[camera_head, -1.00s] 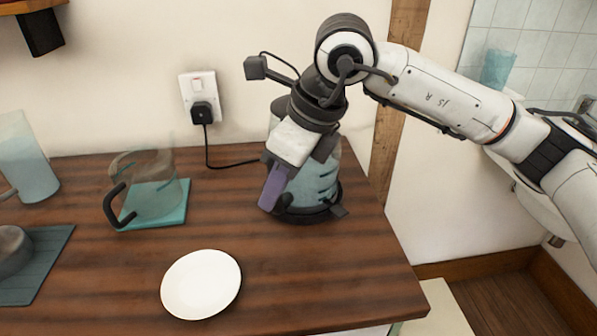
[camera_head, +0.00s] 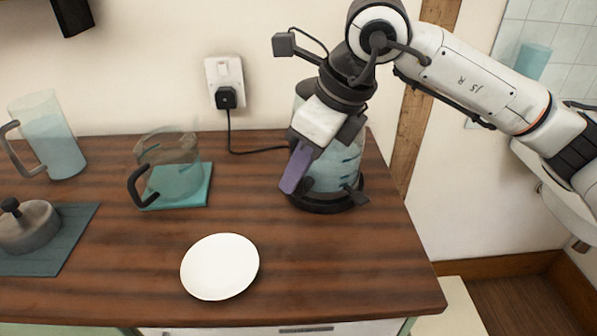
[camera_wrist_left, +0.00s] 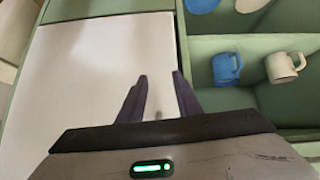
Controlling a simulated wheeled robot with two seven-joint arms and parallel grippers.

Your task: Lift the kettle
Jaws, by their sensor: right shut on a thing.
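The kettle (camera_head: 343,170) is a clear glass jug with bluish markings and a dark base, at the right end of the wooden counter in the head view. It looks upright on its dark base; no gap shows beneath it. My right gripper (camera_head: 298,170) reaches down in front of it, shut on the kettle, with one purple finger visible. The gripper covers the kettle's handle and part of its top, so the exact grip is hidden. My left gripper (camera_wrist_left: 160,78) shows only in the left wrist view, its two purple fingers apart and empty.
A white plate (camera_head: 220,267) lies in front. A glass jug (camera_head: 172,165) stands on a teal mat (camera_head: 190,198). A tall pitcher (camera_head: 58,145) and grey pot (camera_head: 28,228) are left. A cord joins the wall socket (camera_head: 225,82). The left wrist view shows shelved mugs (camera_wrist_left: 227,68).

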